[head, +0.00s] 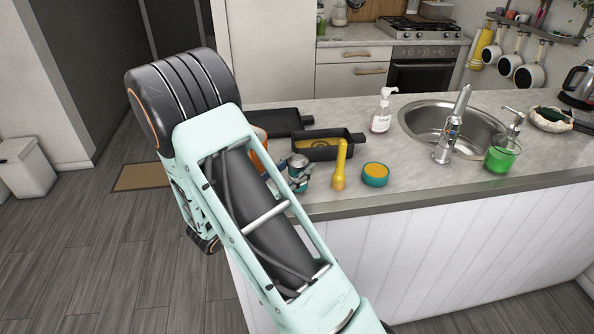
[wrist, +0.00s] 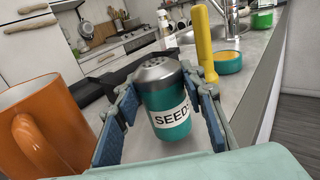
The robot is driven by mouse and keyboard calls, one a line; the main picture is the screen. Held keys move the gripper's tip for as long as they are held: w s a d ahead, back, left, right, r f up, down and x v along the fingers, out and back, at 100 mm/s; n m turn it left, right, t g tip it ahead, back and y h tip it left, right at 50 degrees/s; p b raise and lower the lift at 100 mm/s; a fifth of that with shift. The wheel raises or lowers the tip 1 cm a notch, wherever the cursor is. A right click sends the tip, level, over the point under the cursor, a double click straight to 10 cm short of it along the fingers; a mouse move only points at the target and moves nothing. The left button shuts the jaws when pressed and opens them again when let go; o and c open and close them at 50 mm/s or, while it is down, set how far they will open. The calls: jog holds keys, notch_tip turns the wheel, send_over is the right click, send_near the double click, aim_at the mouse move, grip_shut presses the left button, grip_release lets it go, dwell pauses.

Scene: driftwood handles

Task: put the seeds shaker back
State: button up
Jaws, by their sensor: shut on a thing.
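The seeds shaker (wrist: 167,115) is a teal cylinder with a silver perforated cap and a white label reading "SEED". It stands upright between the blue-padded fingers of my gripper (wrist: 165,118), which is shut on it. In the head view the shaker (head: 298,172) shows small near the front edge of the counter, with my gripper (head: 300,182) around it, partly hidden by my arm. I cannot tell whether its base touches the counter.
An orange mug (wrist: 45,125) is close on the left. A yellow pestle-like object (head: 340,165) and a teal-and-yellow round dish (head: 375,174) stand to the right. A dark open box (head: 352,152) lies behind. The sink (head: 425,118) and soap bottle (head: 382,112) are farther right.

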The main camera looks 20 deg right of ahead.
jog(key=shift+f, duration=0.55)
jog(key=shift+f, duration=0.2)
jog(key=o, duration=1.2)
jog(key=shift+r, duration=0.15)
jog(key=shift+r, duration=0.15)
jog(key=b+v, duration=0.1)
jog(key=v, duration=1.1)
jog(key=shift+b, duration=0.35)
